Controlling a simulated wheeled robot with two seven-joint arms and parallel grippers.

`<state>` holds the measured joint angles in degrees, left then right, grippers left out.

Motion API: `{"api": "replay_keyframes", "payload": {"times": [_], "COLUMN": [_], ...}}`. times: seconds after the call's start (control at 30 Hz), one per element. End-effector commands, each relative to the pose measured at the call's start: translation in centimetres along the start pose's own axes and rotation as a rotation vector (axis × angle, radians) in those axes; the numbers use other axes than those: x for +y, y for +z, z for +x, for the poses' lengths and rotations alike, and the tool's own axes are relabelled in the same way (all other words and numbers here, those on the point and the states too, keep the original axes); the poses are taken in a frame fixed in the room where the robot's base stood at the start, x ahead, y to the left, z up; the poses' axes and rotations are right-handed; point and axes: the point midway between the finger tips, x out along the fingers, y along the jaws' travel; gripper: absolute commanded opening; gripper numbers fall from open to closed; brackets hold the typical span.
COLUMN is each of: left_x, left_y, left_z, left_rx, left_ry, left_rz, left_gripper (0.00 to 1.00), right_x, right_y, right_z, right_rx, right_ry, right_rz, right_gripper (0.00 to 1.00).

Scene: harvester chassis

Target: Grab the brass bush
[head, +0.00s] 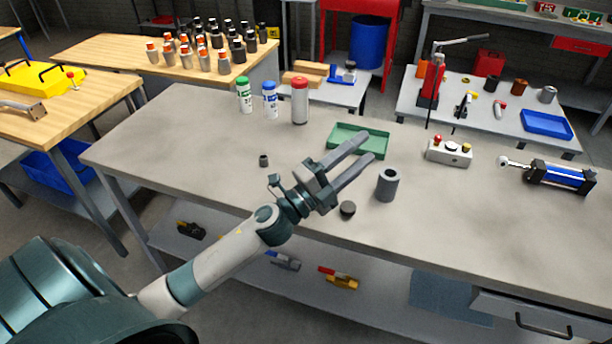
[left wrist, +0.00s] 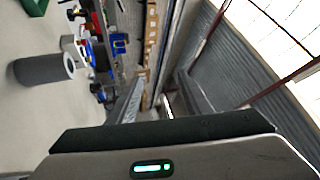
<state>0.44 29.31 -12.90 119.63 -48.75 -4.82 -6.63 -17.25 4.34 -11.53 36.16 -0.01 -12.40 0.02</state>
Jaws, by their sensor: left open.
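No clearly brass-coloured bush shows on the near bench. A grey hollow cylinder (head: 387,185) stands upright there, to the right of my left gripper (head: 365,147); a grey hollow cylinder also shows in the left wrist view (left wrist: 42,70). A small dark hollow bush (head: 264,160) stands left of the gripper, and a dark round piece (head: 348,209) lies below it in the picture. My left gripper is open and empty, its fingers pointing toward the green tray (head: 378,140). My right gripper is out of view.
Spray cans (head: 300,100) stand at the back of the bench (head: 200,150). A button box (head: 449,153) and a blue cylinder unit (head: 560,177) are at the right. A brownish cylinder (head: 519,87) stands on a far table. The bench's left part is clear.

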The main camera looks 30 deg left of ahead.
Motion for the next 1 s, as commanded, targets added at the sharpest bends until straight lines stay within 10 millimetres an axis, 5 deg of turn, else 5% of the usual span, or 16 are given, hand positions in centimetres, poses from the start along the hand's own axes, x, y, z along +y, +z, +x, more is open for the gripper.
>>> {"api": "replay_keyframes", "payload": {"times": [0.23, 0.47, 0.57, 0.73, 1.0], "left_x": [-1.6, 1.1, 2.4, 3.4, 0.5], "left_y": [-4.0, -2.8, -0.2, 7.1, 19.0], "left_z": [3.0, 2.4, 1.5, -0.9, -5.9], "left_rx": [0.434, 0.796, 0.936, 1.135, 1.308], "left_ry": [-0.015, 0.120, 0.228, 0.483, 0.920], "left_rz": [0.449, 0.851, 1.009, 1.236, 1.401], "left_gripper": [0.45, 0.45, 0.45, 0.45, 0.45], "right_x": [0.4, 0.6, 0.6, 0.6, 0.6], "right_y": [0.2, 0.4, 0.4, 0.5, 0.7], "right_z": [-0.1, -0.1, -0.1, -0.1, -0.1], "right_rx": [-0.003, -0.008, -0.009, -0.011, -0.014], "right_ry": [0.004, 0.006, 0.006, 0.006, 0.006], "right_rz": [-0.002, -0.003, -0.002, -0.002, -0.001], "right_gripper": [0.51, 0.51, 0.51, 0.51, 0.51]}}
